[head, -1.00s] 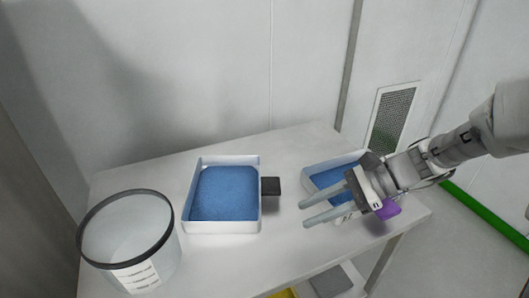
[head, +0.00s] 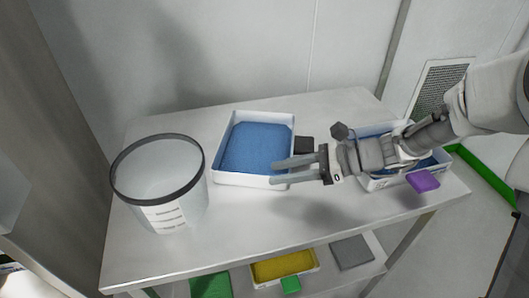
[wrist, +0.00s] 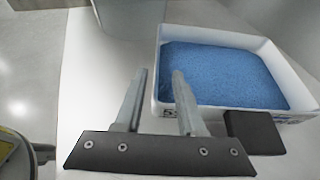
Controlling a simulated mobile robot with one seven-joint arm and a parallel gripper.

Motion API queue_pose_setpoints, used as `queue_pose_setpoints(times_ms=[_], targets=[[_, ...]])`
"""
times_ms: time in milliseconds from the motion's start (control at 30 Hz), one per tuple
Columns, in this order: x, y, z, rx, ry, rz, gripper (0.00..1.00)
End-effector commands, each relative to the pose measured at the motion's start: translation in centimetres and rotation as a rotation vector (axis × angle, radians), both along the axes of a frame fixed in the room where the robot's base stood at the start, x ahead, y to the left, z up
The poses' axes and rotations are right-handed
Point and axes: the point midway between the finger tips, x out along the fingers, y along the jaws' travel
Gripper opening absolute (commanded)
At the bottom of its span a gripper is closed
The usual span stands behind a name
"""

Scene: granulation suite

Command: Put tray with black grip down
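The tray with the black grip (head: 222,178) is white, holds blue granules, and sits flat on the table. Its black grip (head: 304,146) sticks out on its right side. In the wrist view the tray (wrist: 299,91) is at the upper right and its black grip (wrist: 254,132) is right of the fingers. My gripper (head: 274,172) is open and empty, its fingertips beside the tray's near right corner in the head view. I cannot tell whether a fingertip touches the tray wall.
A second white tray (head: 376,184) with blue contents and a purple grip (head: 423,181) is at the right, partly behind my arm. A clear bucket (head: 160,190) with a dark rim stands at the left. Yellow (head: 284,266) and grey (head: 351,252) trays lie on the lower shelf. The table front is clear.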

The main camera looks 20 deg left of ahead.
Motion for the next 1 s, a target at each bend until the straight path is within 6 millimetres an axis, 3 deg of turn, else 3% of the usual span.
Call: queue_pose_setpoints(times_ms=[267, 567, 800, 1000], targets=[[-0.7, 1.4, -0.8, 0.0, 0.001, 0.002, 0.39], [-2.3, 4.9, -2.5, 0.0, 0.0, 0.003, 0.39], [-2.3, 5.1, -2.3, 0.0, 0.0, 0.0, 0.39], [-2.3, 5.1, -2.3, 0.0, 0.0, 0.0, 0.03]])
